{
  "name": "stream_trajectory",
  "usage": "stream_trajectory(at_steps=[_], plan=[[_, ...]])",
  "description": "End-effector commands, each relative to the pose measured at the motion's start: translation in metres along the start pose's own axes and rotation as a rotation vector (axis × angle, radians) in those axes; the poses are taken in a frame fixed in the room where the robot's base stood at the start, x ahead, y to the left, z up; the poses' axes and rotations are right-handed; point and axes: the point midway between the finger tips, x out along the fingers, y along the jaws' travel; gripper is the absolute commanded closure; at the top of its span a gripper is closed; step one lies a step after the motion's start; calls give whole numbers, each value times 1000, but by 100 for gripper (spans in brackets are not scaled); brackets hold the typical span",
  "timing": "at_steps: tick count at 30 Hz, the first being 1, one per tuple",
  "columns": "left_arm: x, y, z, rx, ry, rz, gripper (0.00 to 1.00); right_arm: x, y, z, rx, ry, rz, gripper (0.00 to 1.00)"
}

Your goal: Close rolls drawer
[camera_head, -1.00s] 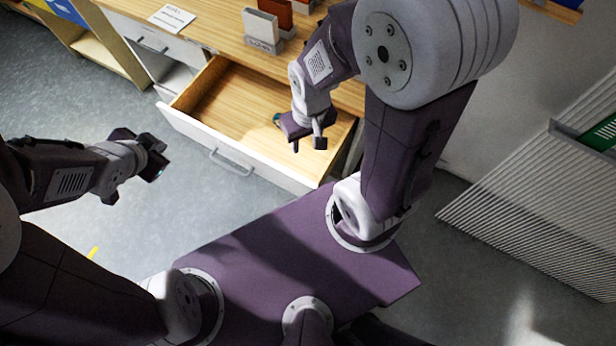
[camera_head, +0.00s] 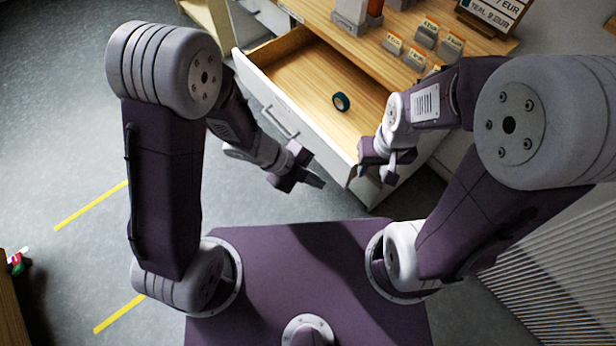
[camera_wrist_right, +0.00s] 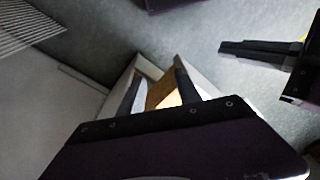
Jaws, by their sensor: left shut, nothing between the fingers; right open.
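The rolls drawer (camera_head: 309,76) is pulled out from the wooden counter. Its front is white with a bar handle (camera_head: 280,122), and its inside is light wood. A dark roll with a teal rim (camera_head: 340,101) lies in it. My left gripper (camera_head: 312,180) is shut and empty, in front of the drawer front and apart from it. My right gripper (camera_head: 378,172) is open at the drawer's near right corner; I cannot tell whether it touches. In the right wrist view, a drawer corner (camera_wrist_right: 162,92) shows between the open fingers, and my left gripper (camera_wrist_right: 262,48) shows at the right.
The counter top (camera_head: 385,55) holds small price signs (camera_head: 424,36), a grey holder (camera_head: 349,14) and a price board (camera_head: 492,14). Another drawer front (camera_head: 270,14) is at the back left. A ribbed panel (camera_head: 540,275) stands at the right. Floor (camera_head: 70,120) is free at left.

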Motion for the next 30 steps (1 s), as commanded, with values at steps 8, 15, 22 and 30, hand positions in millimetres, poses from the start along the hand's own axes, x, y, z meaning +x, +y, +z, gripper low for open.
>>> stream_trajectory(at_steps=[8,15,22,30], plan=[[38,-22,-1,3,0,-1,100,7,0,0,0,1,0,60],[46,-36,0,-1,-1,0,100,4,0,0,0,0,0,60],[46,-36,0,-2,-1,-1,100,5,0,0,0,0,0,60],[47,-42,-1,-1,-1,-1,100,-2,0,0,0,0,0,60]])
